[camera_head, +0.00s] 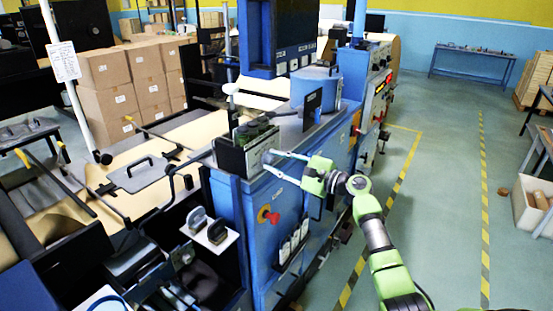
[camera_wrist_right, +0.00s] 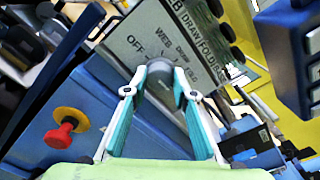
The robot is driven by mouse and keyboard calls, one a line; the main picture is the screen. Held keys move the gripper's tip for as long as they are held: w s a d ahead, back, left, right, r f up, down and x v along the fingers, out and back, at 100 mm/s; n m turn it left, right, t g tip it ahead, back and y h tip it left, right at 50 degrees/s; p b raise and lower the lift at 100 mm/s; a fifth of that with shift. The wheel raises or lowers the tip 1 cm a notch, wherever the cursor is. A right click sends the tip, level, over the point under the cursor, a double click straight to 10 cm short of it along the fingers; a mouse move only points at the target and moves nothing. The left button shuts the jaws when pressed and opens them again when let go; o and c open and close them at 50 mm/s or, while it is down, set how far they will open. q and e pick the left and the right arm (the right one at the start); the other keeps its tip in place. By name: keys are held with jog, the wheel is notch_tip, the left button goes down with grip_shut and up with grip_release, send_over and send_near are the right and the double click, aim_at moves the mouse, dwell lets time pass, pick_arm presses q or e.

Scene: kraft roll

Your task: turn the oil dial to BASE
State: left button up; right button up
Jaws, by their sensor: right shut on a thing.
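The grey dial (camera_wrist_right: 158,72) sits on a light lettered panel (camera_wrist_right: 145,38) in the right wrist view. Labels that look like OFF, WEB and others stand around it; I cannot read BASE, and the dial's pointer is not clear. My right gripper (camera_wrist_right: 160,88) is shut on the dial, with one fingertip at each side of it. In the head view my right gripper (camera_head: 270,160) reaches from the right to the front panel (camera_head: 255,153) on the blue machine (camera_head: 238,205); the dial is too small to make out there. My left gripper is not in view.
A red knob on a yellow disc (camera_head: 268,216) is below the panel; it also shows in the right wrist view (camera_wrist_right: 62,136). Dark knobs (camera_head: 252,132) line the panel's top. A blue box (camera_head: 315,88) stands behind.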

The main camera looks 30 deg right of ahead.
jog(key=shift+m, duration=0.4)
jog(key=o, duration=1.1)
jog(key=shift+s+d+f, duration=0.1)
jog(key=v, duration=1.1)
jog(key=shift+s+d, duration=0.1)
jog(key=shift+s, duration=0.3)
